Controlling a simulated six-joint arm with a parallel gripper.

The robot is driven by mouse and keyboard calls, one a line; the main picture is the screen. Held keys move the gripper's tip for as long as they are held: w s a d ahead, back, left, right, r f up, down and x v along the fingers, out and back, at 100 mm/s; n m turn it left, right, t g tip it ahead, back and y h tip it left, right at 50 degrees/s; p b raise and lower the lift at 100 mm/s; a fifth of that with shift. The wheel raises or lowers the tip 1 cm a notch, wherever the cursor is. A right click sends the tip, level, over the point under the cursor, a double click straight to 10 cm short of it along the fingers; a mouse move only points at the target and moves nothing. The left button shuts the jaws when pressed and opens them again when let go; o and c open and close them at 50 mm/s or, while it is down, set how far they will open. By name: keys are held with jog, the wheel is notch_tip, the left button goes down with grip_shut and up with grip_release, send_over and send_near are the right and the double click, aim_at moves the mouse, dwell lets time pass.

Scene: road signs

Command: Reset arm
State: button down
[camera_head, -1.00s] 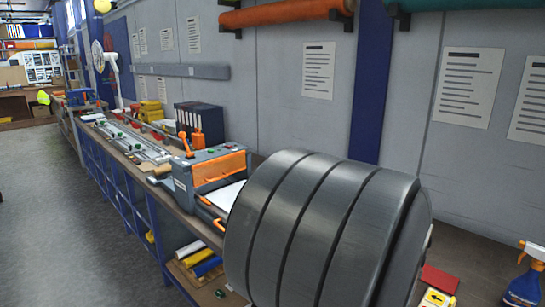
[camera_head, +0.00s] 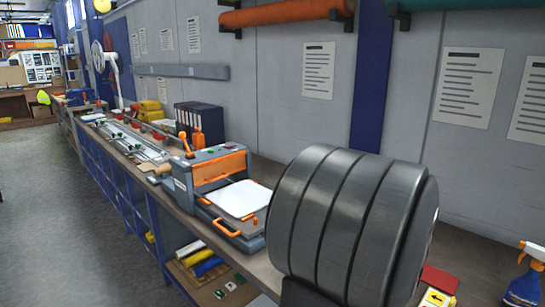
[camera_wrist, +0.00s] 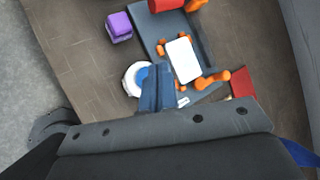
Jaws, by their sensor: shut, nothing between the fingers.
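My gripper (camera_wrist: 158,72) shows in the wrist view as closed bluish-grey fingers with nothing between them, above the workbench. The large dark ribbed cylinder in the head view is part of my own arm; my gripper's fingers are not visible there. A grey press with orange parts (camera_head: 190,179) stands on the bench, to the left of my arm. A white plate (camera_head: 240,198) lies on its front bed, behind an orange handle (camera_head: 226,228). The white plate also shows in the wrist view (camera_wrist: 183,60), to the upper right of my fingers.
In the wrist view, a white and blue round object (camera_wrist: 132,82) is partly hidden by my fingers, and a purple block (camera_wrist: 119,26) lies farther up. A spray bottle (camera_head: 525,280) stands at the right. Yellow and blue rolls (camera_head: 205,265) lie on a shelf below the bench.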

jog(key=shift+f, duration=1.2)
jog(key=shift+r, duration=0.1)
notch_tip(320, 180, up, 7)
notch_tip(320, 180, down, 8)
jog(key=shift+r, duration=0.15)
notch_tip(320, 180, up, 11)
notch_tip(320, 180, down, 4)
jog(key=shift+f, duration=0.95)
